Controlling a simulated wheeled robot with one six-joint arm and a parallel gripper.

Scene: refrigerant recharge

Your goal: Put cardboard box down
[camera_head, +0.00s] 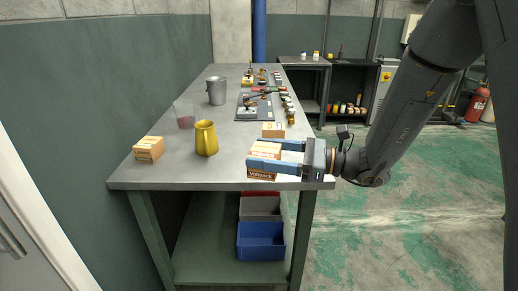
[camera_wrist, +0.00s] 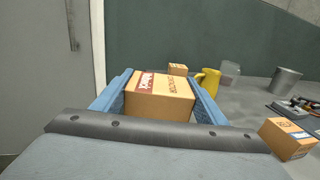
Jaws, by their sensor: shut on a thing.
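My gripper (camera_head: 277,158) reaches in from the right over the near edge of the grey table (camera_head: 180,175). Its two blue fingers are shut on a cardboard box (camera_head: 265,150), one on each side. The held box (camera_wrist: 160,97) also shows between the fingers in the wrist view, with a dark red label and printed text on its top. It is at the near right part of the tabletop; I cannot tell whether its bottom touches the table. A second cardboard box (camera_head: 149,148) sits at the near left of the table. A third box (camera_head: 273,130) sits just behind my gripper.
A yellow pitcher (camera_head: 206,138), a clear container (camera_head: 184,115) and a metal cup (camera_head: 216,91) stand left of the gripper. A dark tray (camera_head: 247,112) and small jars (camera_head: 290,114) lie farther back. The front middle of the tabletop is clear.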

